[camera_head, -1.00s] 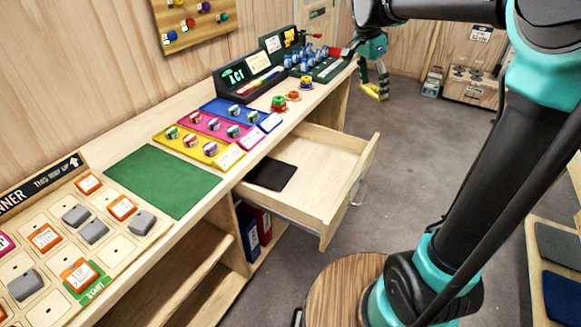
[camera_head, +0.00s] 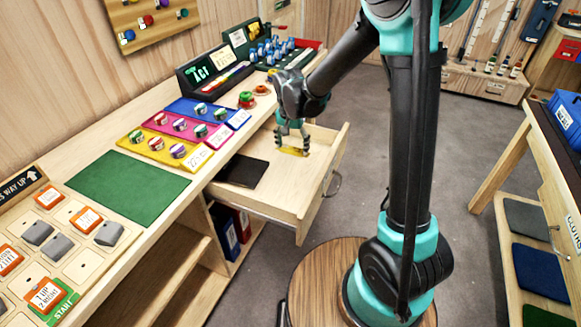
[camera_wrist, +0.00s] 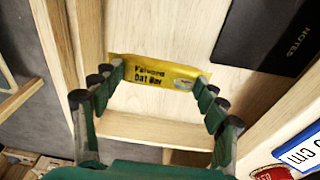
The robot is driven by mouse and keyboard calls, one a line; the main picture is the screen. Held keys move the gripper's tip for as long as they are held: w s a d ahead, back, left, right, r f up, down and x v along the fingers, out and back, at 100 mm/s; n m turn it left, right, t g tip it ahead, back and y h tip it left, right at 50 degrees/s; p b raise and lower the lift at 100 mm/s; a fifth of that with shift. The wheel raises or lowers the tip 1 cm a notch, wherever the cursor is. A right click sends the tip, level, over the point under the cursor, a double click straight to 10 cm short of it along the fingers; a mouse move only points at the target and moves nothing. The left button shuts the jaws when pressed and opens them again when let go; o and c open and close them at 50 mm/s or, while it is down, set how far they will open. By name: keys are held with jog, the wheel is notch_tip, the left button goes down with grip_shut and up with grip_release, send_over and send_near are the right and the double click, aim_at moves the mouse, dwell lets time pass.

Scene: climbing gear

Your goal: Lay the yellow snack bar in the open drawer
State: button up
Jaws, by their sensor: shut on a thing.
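The yellow snack bar (camera_head: 291,151) is between the fingers of my gripper (camera_head: 291,139), over the inside of the open drawer (camera_head: 318,204). In the wrist view the yellow snack bar (camera_wrist: 156,72) lies crosswise, gripped at its two ends by the fingertips of my gripper (camera_wrist: 160,76), with its printed label facing the camera. The pale wooden drawer floor (camera_wrist: 170,30) shows behind it. I cannot tell whether the bar touches the floor or hangs just above it.
A black notebook (camera_head: 242,171) lies in the drawer's left part; its cover reads "NOTES" in the wrist view (camera_wrist: 265,35). The counter above holds a green mat (camera_head: 128,187) and coloured trays with small tins (camera_head: 180,124). The drawer's front part is clear.

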aim_at(293, 173)
notch_tip(293, 173, down, 10)
jog(key=shift+r, duration=0.1)
dwell(0.4)
jog(key=o, duration=1.1)
jog(key=shift+o, duration=0.2)
jog(key=r, duration=0.4)
jog(key=s+r, duration=0.1)
jog(key=r, duration=0.7)
jog(key=shift+s+a, duration=0.2)
jog(key=s+d+f+n+t, duration=0.1)
jog(key=s+d+n, duration=0.1)
jog(key=s+d, duration=0.7)
jog(key=s+d+f+n+t, duration=0.1)
jog(key=s+d+n, duration=0.1)
jog(key=s+d, duration=0.7)
jog(key=d, duration=0.6)
jog(key=shift+d+t, duration=0.15)
jog(key=shift+t, duration=0.25)
